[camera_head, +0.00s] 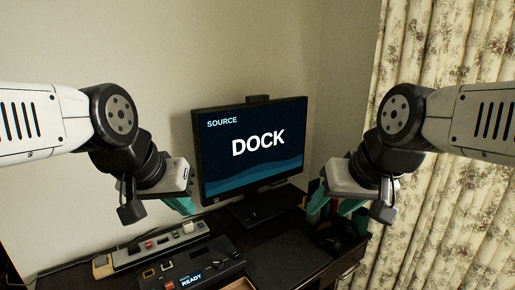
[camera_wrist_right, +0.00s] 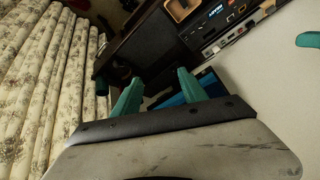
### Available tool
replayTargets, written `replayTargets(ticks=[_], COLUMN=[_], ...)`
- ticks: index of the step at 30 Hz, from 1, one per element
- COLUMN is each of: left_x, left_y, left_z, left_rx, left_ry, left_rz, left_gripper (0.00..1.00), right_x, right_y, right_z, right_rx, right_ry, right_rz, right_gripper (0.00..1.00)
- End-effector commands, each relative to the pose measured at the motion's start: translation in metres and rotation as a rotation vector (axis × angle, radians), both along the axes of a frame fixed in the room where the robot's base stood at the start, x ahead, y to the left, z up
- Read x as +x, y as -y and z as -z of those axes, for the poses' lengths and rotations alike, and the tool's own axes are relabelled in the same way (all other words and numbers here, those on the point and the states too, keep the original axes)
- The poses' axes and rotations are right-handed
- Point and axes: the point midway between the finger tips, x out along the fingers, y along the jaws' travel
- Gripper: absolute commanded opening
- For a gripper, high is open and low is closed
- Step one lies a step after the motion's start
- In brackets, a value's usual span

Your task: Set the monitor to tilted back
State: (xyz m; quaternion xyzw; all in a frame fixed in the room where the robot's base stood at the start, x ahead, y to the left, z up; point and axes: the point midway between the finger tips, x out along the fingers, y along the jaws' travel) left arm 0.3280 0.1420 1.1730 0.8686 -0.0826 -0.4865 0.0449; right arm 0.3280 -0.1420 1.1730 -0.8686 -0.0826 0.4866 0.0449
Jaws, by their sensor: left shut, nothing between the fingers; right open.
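The monitor (camera_head: 251,150) stands on a dark desk in the head view, its lit screen reading "SOURCE DOCK". It looks close to upright; its exact tilt is hard to tell. Its stand base (camera_head: 257,205) rests on the desk. My left gripper (camera_head: 186,207) is shut and empty, just left of the monitor's lower left corner. My right gripper (camera_head: 330,208) is open and empty, right of the monitor's lower right corner, apart from it in the picture. In the right wrist view its teal fingers (camera_wrist_right: 158,92) are spread, with part of the blue screen (camera_wrist_right: 190,92) beyond them.
A dock box (camera_head: 190,271) reading "READY" and a long strip (camera_head: 160,247) with sockets or switches lie on the desk at front left. A dark mat (camera_head: 288,255) covers the front middle. Dark items stand behind my right gripper. A floral curtain (camera_head: 450,80) hangs at right.

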Motion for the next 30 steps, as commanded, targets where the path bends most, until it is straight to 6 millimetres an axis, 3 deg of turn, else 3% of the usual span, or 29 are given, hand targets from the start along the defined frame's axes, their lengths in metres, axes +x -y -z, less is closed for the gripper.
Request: replayTargets(ticks=[11,14,17,23,30], left_x=[0.000,0.000,0.000,0.000,0.000], left_y=[0.000,0.000,0.000,0.000,0.000], left_z=[0.000,0.000,0.000,0.000,0.000], left_rx=[0.000,0.000,0.000,0.000,0.000], left_ry=[0.000,0.000,0.000,0.000,0.000], left_rz=[0.000,0.000,0.000,0.000,0.000], left_gripper=[0.00,0.00,0.00,0.00,0.00], right_x=[0.000,0.002,0.009,0.052,0.127], right_y=[0.000,-0.001,-0.007,-0.036,-0.070], right_z=[0.000,0.000,-0.001,-0.005,-0.005], right_rx=[0.000,0.005,0.034,0.182,0.411], right_ry=[0.000,-0.005,-0.028,-0.124,-0.211], right_rz=[0.000,-0.001,-0.006,-0.027,-0.033], right_gripper=[0.50,0.31,0.31,0.31,0.31])
